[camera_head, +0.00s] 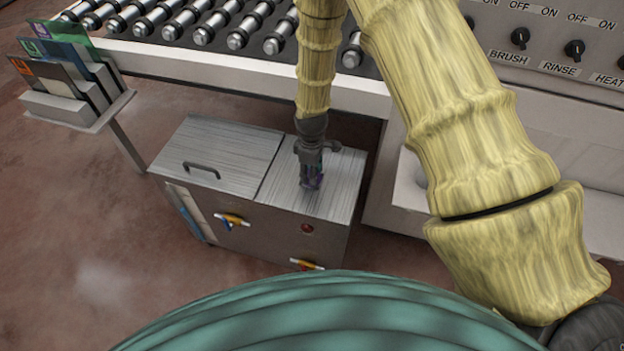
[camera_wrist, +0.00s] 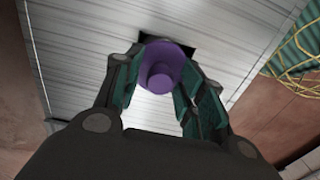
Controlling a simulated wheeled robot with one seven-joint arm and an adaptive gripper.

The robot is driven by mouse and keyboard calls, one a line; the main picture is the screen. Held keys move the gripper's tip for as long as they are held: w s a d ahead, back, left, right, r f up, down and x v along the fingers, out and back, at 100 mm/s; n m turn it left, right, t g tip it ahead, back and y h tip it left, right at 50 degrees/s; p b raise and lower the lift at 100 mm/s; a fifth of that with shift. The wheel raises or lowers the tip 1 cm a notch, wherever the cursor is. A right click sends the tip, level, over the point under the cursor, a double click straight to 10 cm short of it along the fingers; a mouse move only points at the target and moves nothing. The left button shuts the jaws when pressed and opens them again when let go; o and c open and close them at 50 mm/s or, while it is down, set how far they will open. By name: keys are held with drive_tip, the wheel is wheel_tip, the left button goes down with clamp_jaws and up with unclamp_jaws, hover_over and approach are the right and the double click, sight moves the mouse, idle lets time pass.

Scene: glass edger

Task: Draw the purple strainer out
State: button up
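The purple strainer (camera_wrist: 160,68) shows in the wrist view as a round purple body with a smaller round knob facing the camera. My gripper (camera_wrist: 166,58) has a dark finger on each side of it, and both fingers appear to press on its sides. Behind it is a dark square opening (camera_wrist: 187,48) in the brushed metal top, partly covered by the strainer. The strainer's lower part is hidden.
The tank's left lid (camera_head: 225,150) has a dark handle (camera_head: 202,170). Valves with coloured levers (camera_head: 233,220) are on its front. The roller conveyor (camera_head: 200,60) runs behind, a card rack (camera_head: 75,100) stands left, and a switch panel (camera_head: 548,45) is at right. Floor at left is clear.

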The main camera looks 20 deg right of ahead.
clamp_jaws()
drive_tip(key=shift+r+p, duration=0.55)
drive_tip(key=shift+r, duration=0.2)
idle(0.5)
drive_tip(key=shift+r+p, duration=2.4)
drive_tip(key=shift+r, duration=1.2)
drive_tip(key=shift+r+p, duration=1.35)
drive_tip(key=shift+r, duration=0.6)
